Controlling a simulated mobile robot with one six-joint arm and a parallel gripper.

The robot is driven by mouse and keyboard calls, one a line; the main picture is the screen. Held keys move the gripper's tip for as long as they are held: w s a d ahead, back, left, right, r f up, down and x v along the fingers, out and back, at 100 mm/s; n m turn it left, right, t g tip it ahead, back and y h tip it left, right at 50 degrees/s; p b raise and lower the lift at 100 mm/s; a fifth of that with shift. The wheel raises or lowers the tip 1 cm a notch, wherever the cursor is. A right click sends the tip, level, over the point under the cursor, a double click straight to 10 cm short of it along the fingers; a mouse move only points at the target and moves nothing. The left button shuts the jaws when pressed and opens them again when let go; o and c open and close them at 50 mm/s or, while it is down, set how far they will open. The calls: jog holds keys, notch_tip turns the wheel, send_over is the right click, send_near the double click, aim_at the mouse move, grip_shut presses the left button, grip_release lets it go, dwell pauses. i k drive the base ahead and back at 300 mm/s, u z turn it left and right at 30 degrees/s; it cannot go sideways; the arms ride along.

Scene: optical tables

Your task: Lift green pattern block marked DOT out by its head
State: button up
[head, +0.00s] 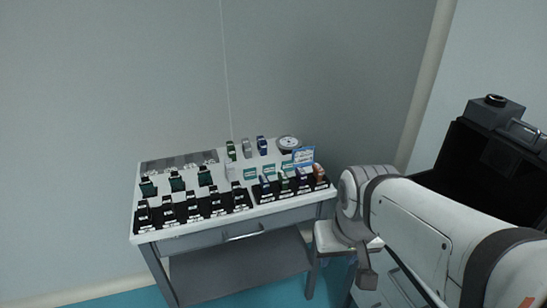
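Several blocks with green parts stand on the white-topped table (222,222), and lettering is too small to read, so I cannot tell which is marked DOT. Three dark green blocks with black tops (177,181) stand in a row at the left. A slim green piece (231,150) stands at the back, and another green one (284,183) stands in the right-hand black rack. My gripper (366,268) appears to hang low, just off the table's right edge, apart from all the blocks. Its fingers are not clear enough to show whether they are open.
Black holders (191,208) line the front left. Grey plates (180,161) lie at the back left. A round white dial (289,143) and a blue-and-white sign (303,156) stand at the right. A black open case (480,150) is at far right.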

aim_at(283, 179)
jog(key=z, duration=0.1)
jog(key=k, duration=0.7)
jog(key=u, duration=1.85)
jog(key=i, duration=1.35)
jog(key=z, duration=2.5)
jog(key=i, duration=1)
jog(key=u, duration=0.05)
